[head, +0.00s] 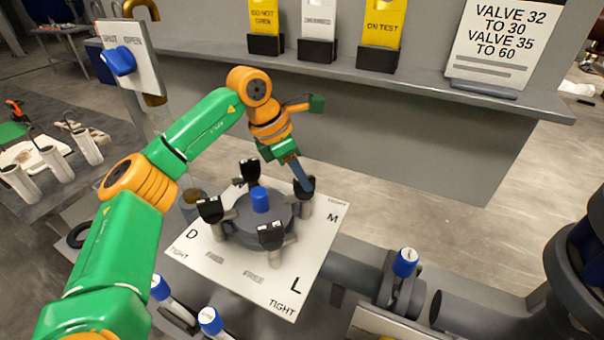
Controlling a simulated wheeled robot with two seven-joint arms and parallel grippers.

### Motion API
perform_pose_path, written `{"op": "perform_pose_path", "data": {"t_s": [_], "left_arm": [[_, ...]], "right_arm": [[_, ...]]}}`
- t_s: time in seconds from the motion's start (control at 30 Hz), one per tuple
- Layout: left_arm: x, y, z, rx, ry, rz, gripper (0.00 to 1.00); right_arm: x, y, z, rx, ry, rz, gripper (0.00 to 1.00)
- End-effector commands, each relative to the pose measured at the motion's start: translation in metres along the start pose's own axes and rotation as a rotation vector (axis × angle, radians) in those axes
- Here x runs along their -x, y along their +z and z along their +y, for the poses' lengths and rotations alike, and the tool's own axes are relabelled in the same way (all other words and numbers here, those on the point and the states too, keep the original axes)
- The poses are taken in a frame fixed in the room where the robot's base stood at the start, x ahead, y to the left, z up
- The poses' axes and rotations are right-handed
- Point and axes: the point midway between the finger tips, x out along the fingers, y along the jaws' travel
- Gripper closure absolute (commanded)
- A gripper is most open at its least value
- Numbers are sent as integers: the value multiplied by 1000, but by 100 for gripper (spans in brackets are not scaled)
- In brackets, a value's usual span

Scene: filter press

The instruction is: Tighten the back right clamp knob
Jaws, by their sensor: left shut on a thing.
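The filter press (258,217) is a round grey body with a blue cap (260,198), set on a white plate (225,262) with printed letters. Black clamp knobs stand around it: back left (250,171), front left (210,209), front right (270,235) and back right (307,194). My left arm reaches over from the left. My left gripper (303,182) points down at the back right knob and is shut on it. The fingers partly hide this knob. My right gripper is out of view.
A grey wall with a ledge (400,80) holding signs stands behind the press. A sign board with a blue handle (120,60) stands at upper left. Blue-capped valves (405,262) and pipes lie in front and to the right.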

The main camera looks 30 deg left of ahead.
Motion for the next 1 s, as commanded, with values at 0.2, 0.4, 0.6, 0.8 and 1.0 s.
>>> {"op": "perform_pose_path", "data": {"t_s": [0.2, 0.4, 0.6, 0.8, 1.0], "left_arm": [[0, 0, 0, -2, 0, -2, 100], [0, 0, 0, -2, 0, -1, 48], [0, 0, 0, -1, 0, 0, 48], [30, 1, 0, -1, 4, -6, 48], [66, 0, 0, 0, 1, -3, 48]], "right_arm": [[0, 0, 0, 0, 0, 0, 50], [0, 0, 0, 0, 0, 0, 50], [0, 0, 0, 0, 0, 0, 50], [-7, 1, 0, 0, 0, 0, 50], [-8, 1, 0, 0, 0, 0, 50]]}}
